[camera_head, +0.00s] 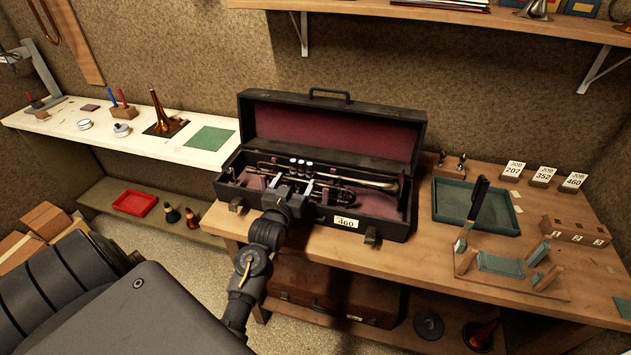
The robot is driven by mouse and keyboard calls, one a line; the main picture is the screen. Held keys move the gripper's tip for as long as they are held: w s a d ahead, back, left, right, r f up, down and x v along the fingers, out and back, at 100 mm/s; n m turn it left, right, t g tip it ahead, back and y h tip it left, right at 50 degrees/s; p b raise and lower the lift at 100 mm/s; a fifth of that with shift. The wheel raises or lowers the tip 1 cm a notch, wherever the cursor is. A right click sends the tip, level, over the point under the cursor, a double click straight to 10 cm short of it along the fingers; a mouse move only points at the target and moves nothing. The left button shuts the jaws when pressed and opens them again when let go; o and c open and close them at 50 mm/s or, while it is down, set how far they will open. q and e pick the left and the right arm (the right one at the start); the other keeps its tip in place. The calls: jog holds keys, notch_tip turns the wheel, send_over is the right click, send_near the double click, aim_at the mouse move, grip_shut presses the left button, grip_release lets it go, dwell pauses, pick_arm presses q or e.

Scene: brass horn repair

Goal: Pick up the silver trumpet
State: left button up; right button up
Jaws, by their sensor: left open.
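The silver trumpet (360,181) lies lengthwise in an open black case (372,225) with a dark red lining, its bell toward the right and its valve caps at the middle. My left gripper (293,184) is open at the front of the case, reaching in over the front wall near the trumpet's valves. The gripper and wrist hide part of the trumpet's lower tubing, and I cannot tell whether the fingers touch it. My right gripper is not in view.
The raised lid (330,135) stands behind the trumpet. A green tray (452,205) and a small wooden cradle (502,265) with green padding are right of the case. Job number cards (542,175) stand behind. A white bench (85,139) is at left, a shelf (470,18) above.

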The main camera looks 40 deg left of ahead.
aim_at(300, 173)
pick_arm(q)
jog(key=p+x, duration=0.1)
jog(key=x, duration=0.3)
jog(key=shift+d+p, duration=0.1)
jog(key=shift+p, duration=0.2)
jog(key=shift+w, duration=0.35)
jog(key=shift+s, duration=0.1)
jog(key=c, duration=0.9)
jog(key=shift+c, duration=0.9)
notch_tip(300, 173, up, 10)
jog(key=b, duration=0.2)
